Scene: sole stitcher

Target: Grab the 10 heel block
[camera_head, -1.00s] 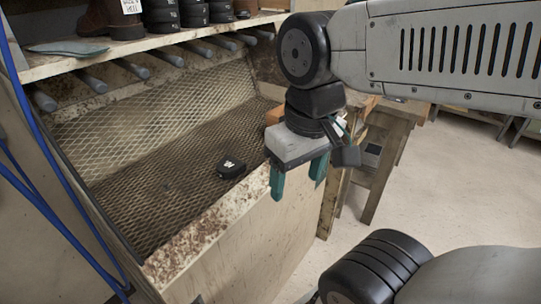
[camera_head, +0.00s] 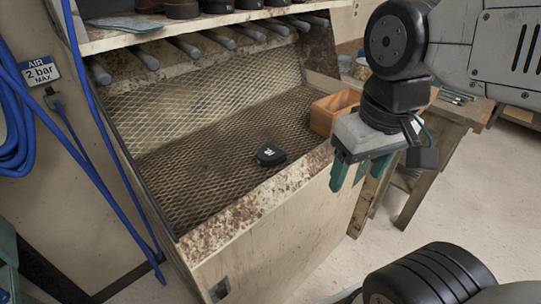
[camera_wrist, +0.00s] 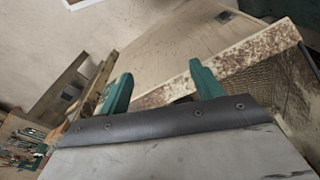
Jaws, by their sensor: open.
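A small black heel block (camera_head: 270,156) with white marking on its top lies on the mesh floor of the bench, near the front edge in the head view. The marking is too small to read surely. My gripper (camera_head: 361,172) has two green fingers pointing down, apart and empty. It hangs just outside the bench's front edge, to the right of the block. In the wrist view the green fingers (camera_wrist: 160,90) are spread with nothing between them. The block does not show in the wrist view.
The bench has a rusty front rim (camera_head: 240,216) and a mesh floor (camera_head: 190,180). A wooden box (camera_head: 330,112) stands at its right end. Several round bars (camera_head: 185,47) stick out under a shelf holding shoes. A wooden table (camera_head: 455,110) is at right; blue hoses (camera_head: 18,130) hang at left.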

